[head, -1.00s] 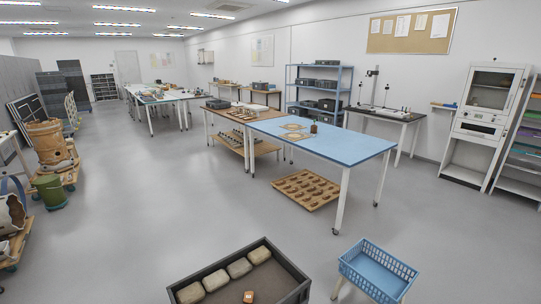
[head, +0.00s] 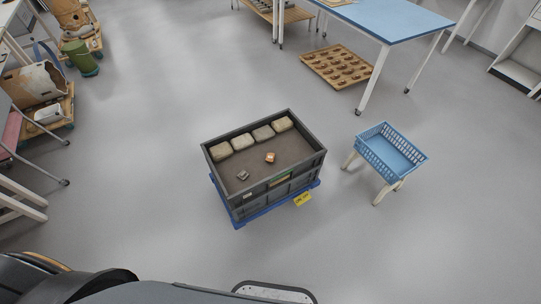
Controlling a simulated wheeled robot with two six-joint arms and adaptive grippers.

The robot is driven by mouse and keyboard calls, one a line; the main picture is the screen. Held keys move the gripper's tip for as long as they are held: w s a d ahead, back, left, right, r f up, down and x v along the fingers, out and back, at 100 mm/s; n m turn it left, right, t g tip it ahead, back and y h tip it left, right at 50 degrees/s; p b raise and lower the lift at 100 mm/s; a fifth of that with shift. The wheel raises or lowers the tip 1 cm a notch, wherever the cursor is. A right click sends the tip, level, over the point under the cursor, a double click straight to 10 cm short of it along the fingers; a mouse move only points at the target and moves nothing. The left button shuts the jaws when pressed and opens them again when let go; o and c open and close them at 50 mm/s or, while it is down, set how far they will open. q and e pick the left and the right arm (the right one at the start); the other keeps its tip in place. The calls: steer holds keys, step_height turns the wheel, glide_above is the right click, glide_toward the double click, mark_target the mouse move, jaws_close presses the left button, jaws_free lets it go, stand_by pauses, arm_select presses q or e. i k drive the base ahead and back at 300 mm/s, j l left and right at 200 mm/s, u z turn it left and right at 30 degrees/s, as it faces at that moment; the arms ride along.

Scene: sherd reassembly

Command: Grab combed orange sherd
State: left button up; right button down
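In the head view, a dark grey crate (head: 266,195) stands on a blue base on the floor ahead of me. An orange-brown sherd (head: 270,157) lies on the brown fill inside it, right of the middle. A smaller greyish-brown piece (head: 242,175) lies near the crate's front left inside. Any combed marking is too small to make out. Neither of my grippers is in view.
Several pale rounded blocks (head: 243,142) line the crate's back wall. A blue basket (head: 388,156) on a pale-legged stand is right of the crate. A blue-topped table (head: 392,18) stands behind.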

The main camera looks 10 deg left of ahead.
mark_target(269, 158)
steer(key=i+j+u, duration=0.1)
steer(key=i+j, duration=0.2)
steer(key=j, duration=0.2)
steer(key=i+j, duration=0.3)
steer(key=j, duration=0.15)
steer(key=i+j+u, duration=0.15)
steer(key=j, duration=0.35)
steer(key=i, duration=0.1)
